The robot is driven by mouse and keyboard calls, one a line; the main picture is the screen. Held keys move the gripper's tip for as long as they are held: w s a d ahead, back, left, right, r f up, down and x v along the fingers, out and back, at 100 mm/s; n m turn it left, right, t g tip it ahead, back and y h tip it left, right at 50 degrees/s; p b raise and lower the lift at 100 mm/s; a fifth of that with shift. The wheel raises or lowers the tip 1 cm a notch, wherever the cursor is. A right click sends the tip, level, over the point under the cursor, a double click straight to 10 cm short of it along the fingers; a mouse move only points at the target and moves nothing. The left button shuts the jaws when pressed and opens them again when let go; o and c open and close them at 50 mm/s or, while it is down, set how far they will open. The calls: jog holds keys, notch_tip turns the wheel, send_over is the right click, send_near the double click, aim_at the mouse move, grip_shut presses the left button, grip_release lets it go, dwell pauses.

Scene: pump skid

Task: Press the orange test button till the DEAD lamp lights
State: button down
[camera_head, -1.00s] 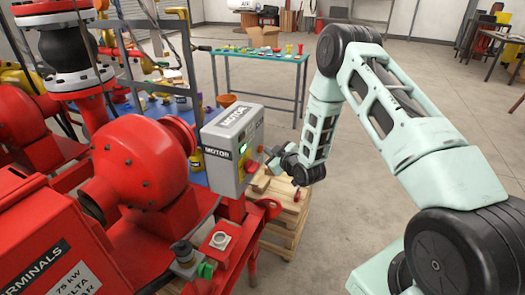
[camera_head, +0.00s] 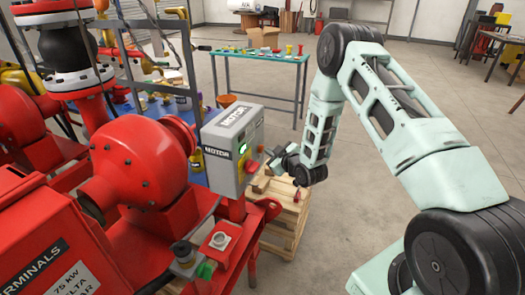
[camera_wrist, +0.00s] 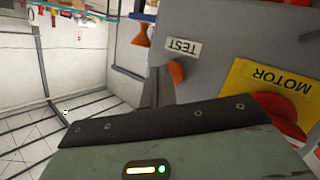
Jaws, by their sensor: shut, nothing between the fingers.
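The grey MOTOR box (camera_head: 221,160) stands beside the red motor in the head view; one green light (camera_head: 242,149) glows on it. In the wrist view, its grey face carries a TEST label (camera_wrist: 183,47) with the orange test button (camera_wrist: 178,71) just below. My gripper (camera_wrist: 160,84) is shut and empty, its fingertips right by the button and partly covering it. I cannot tell whether they touch. The head view shows my gripper (camera_head: 271,157) close to the right side of the box. I cannot make out the DEAD lamp in either view.
A red switch (camera_wrist: 280,113) on a yellow MOTOR plate (camera_wrist: 262,80) sits close to the button. A wooden pallet stack (camera_head: 285,222) stands below my gripper. A green bench (camera_head: 262,60) with small parts is behind.

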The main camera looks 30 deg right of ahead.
jog(key=shift+s+d, duration=0.25)
jog(key=shift+s, duration=0.05)
jog(key=s+d, duration=0.1)
jog(key=s, duration=0.1)
jog(key=s+d, duration=0.2)
dwell(0.6)
dwell(0.6)
